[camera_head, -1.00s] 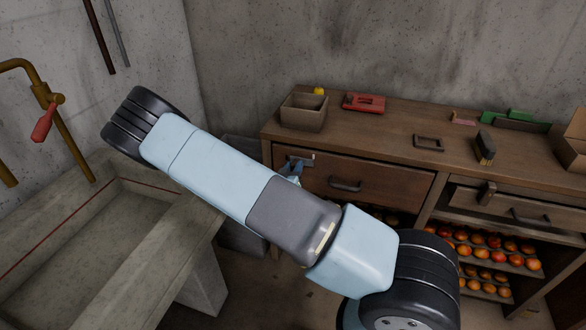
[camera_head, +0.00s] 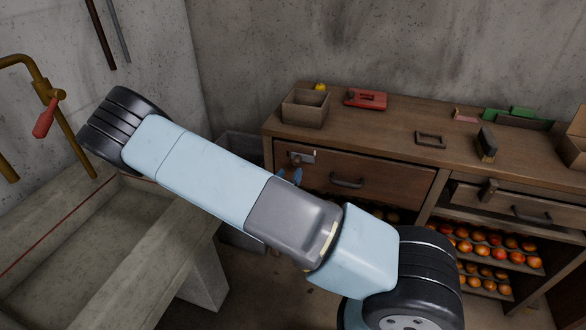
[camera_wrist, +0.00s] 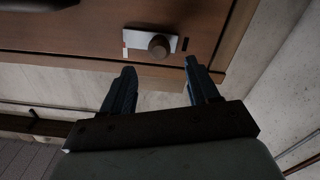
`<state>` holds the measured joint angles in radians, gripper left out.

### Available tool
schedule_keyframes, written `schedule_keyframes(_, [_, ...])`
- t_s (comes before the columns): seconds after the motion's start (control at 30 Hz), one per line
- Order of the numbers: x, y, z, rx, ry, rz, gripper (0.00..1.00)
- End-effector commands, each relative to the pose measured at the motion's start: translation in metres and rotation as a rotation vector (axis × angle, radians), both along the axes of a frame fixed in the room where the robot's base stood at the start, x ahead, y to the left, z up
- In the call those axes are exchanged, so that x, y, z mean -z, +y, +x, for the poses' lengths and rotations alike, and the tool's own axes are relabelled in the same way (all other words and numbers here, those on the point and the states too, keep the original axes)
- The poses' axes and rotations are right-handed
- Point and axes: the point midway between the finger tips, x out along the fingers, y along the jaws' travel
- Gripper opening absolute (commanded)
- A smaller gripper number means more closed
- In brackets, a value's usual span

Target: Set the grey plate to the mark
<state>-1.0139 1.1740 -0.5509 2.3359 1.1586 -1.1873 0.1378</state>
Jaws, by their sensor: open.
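The grey plate (camera_wrist: 136,41) is a small light plate with a round dark knob (camera_wrist: 158,46), on the front of the wooden drawer. The plate also shows in the head view (camera_head: 302,156). In the wrist view a short dark mark (camera_wrist: 185,45) lies just right of the plate, and a small pale and reddish strip (camera_wrist: 125,48) lies at its left end. I cannot tell which is the task's mark. My gripper (camera_wrist: 160,68) is open and empty, its fingertips apart from the knob and below it in the picture. In the head view its blue fingers (camera_head: 289,176) show past my arm.
The drawer's handle (camera_head: 347,182) is right of the plate in the head view. A box (camera_head: 305,108), a red tool (camera_head: 366,99) and a brush (camera_head: 486,144) are on the bench top. A stone sink (camera_head: 120,260) is at left.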

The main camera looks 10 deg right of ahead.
Motion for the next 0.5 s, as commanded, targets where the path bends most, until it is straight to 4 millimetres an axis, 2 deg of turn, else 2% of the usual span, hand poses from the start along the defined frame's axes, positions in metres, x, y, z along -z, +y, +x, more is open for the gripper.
schedule_keyframes(0.2, [0.001,0.022,-0.036,-0.003,0.003,-0.001,0.60])
schedule_keyframes(0.5, [0.001,0.037,-0.061,-0.001,0.001,-0.001,0.60])
